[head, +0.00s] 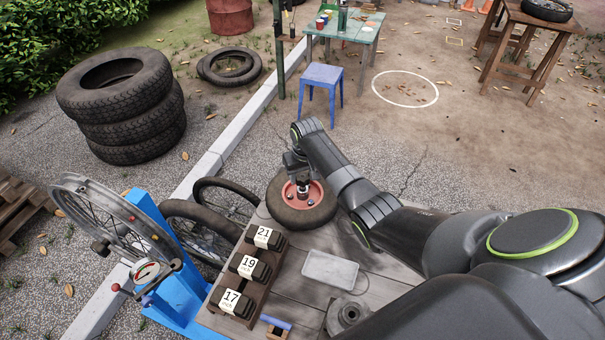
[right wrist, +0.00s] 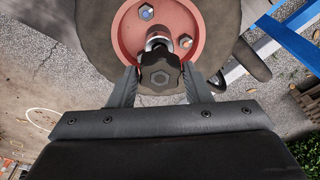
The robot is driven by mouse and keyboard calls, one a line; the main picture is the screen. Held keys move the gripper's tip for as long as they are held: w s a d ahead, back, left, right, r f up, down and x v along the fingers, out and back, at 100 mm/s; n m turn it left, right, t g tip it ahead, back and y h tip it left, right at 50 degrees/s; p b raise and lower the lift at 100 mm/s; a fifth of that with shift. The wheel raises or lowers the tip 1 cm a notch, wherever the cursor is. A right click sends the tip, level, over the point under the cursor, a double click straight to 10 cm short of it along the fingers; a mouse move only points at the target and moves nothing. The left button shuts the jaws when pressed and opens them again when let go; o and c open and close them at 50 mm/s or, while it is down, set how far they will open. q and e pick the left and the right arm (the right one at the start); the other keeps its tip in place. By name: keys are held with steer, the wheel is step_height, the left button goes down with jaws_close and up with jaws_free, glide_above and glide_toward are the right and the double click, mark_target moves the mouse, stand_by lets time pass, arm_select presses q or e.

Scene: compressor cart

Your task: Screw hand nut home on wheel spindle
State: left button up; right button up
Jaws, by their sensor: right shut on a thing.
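The wheel has a dark tyre (head: 292,217) and a red hub (head: 315,197), and it lies on the cart top in the head view. The red hub (right wrist: 126,27) with its bolts also shows in the right wrist view. The black knobbed hand nut (right wrist: 160,76) is between the two fingers of my right gripper (right wrist: 161,88), which is shut on it. The metal spindle (right wrist: 157,42) shows just beyond the nut, at the hub's middle. How far the nut is threaded on cannot be told. In the head view my right gripper (head: 300,183) is over the hub. My left gripper is not in view.
The cart top (head: 375,290) holds a clear tray (head: 331,269) and a rack of blocks (head: 249,268) marked 21, 19 and 17. A blue stand with a spoked rim (head: 110,220) is at the left. Stacked tyres (head: 125,100) stand on the ground behind.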

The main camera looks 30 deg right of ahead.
steer(key=shift+p, duration=0.35)
steer(key=shift+f+b, duration=0.8)
steer(key=shift+f, duration=0.65)
stand_by(0.4)
steer(key=shift+r+m+p, duration=0.1)
steer(key=shift+m+p, duration=0.3)
steer(key=shift+m, duration=0.7)
steer(key=shift+m+h+p, duration=0.3)
steer(key=shift+m+p, duration=0.3)
steer(key=shift+m, duration=0.2)
steer(key=shift+f+m, duration=0.2)
steer(key=shift+m, duration=0.3)
